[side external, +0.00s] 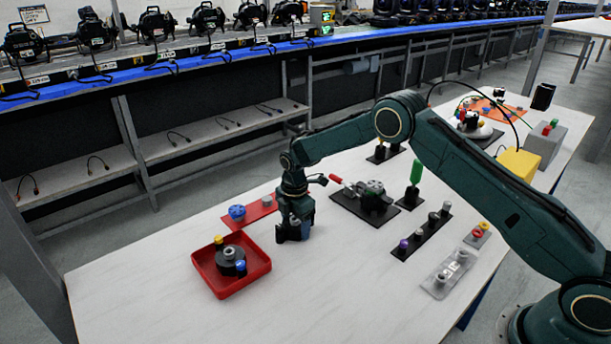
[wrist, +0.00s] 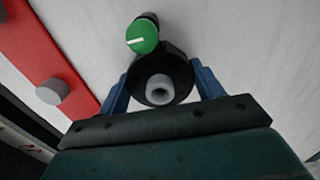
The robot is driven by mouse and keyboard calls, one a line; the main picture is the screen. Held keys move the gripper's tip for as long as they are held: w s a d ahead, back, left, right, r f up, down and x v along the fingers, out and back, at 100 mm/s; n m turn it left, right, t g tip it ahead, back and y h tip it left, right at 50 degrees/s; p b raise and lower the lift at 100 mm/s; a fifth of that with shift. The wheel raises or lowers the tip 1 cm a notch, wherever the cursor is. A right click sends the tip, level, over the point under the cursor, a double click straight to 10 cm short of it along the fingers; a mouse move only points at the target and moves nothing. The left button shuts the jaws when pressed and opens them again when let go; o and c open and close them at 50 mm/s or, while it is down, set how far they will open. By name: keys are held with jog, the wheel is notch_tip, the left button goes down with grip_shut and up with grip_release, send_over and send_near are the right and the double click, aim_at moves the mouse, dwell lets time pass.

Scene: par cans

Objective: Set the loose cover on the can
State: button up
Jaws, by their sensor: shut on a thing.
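My gripper (side external: 291,236) points down, low over the white table just right of the red tray. In the wrist view its blue fingers (wrist: 160,88) are shut on a black round piece with a pale grey hollow stub (wrist: 159,90), which looks like the loose cover. A green-topped knob with a white line (wrist: 142,36) shows at its far edge; I cannot tell whether it is attached. In the side view, a black round body with a grey ring on top (side external: 229,256), perhaps the can, sits in the red tray. Whether the held piece touches the table is unclear.
The red tray (side external: 262,270) also holds a blue-topped piece (side external: 240,267) and a yellow-topped piece (side external: 218,242). A red plate (side external: 263,208) with a blue knob (side external: 237,212) lies behind. A black plate with a silver mechanism (side external: 371,190) stands right. The front table is clear.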

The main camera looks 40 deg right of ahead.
jog(key=shift+r, duration=0.25)
jog(key=shift+r, duration=2.75)
jog(key=s+d+r+m, duration=0.2)
jog(key=d+r+m, duration=0.2)
jog(key=d+m, duration=0.7)
notch_tip(320, 180, up, 4)
jog(key=m, duration=0.7)
send_over(375, 184)
jog(key=shift+f, duration=0.1)
jog(key=shift+f, duration=0.25)
jog(key=shift+f, duration=3.1)
